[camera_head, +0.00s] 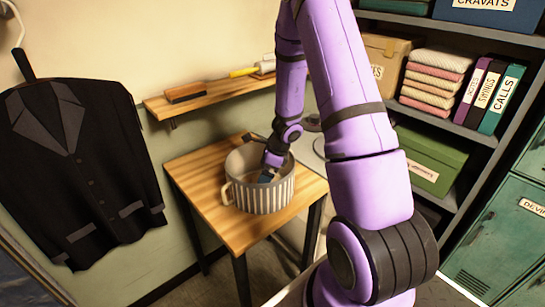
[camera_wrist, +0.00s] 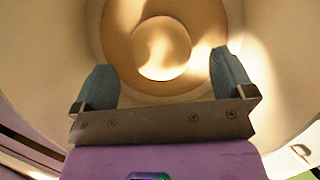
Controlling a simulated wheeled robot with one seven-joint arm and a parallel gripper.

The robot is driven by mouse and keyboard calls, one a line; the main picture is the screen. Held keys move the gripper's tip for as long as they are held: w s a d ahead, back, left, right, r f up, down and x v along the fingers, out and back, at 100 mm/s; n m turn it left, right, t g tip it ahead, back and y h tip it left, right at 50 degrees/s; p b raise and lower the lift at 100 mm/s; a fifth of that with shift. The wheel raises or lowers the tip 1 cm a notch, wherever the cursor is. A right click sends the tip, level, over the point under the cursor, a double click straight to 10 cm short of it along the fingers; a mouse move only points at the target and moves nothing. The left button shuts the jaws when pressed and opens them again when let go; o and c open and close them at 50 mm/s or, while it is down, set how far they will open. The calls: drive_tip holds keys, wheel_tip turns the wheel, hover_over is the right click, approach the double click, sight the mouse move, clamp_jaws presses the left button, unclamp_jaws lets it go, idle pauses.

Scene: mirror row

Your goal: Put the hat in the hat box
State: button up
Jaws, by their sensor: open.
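The striped round box (camera_head: 258,197), grey and white with a side handle, stands upright on the small wooden table; I take it for the hat box. It is open at the top. My gripper (camera_head: 265,178) points down inside it. In the wrist view my gripper (camera_wrist: 160,62) is open with nothing between its fingers, and the pale box wall (camera_wrist: 60,50) curves around it. Beyond the fingers lies a tan round shape with a paler disc in its middle (camera_wrist: 162,48). I cannot tell whether this is the hat or the box floor. No hat is clearly seen elsewhere.
The small table (camera_head: 200,170) has bare wood around the box. A wall shelf (camera_head: 210,95) behind it holds brushes. A dark jacket (camera_head: 80,150) hangs at left. Shelving at right holds folded cloths (camera_head: 435,75), binders and a green box (camera_head: 430,160). Green lockers (camera_head: 505,235) stand at lower right.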

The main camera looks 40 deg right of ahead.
drive_tip(key=v, duration=0.7)
drive_tip(key=s+a+r+n, duration=0.3)
drive_tip(key=a+r+n, duration=0.35)
drive_tip(key=r, duration=0.35)
drive_tip(key=s+a+r+n, duration=0.4)
drive_tip(key=a+r+n, duration=0.25)
drive_tip(key=r, duration=0.45)
drive_tip(key=s+a+r+n+t+h, duration=0.1)
drive_tip(key=s+r+n, duration=0.4)
drive_tip(key=s, duration=0.3)
drive_tip(key=s+a+r+n+t+h, duration=0.1)
drive_tip(key=s+a+r+n+h, duration=0.1)
drive_tip(key=s+r+n, duration=0.3)
drive_tip(key=s+n, duration=0.3)
drive_tip(key=shift+s+n, duration=0.3)
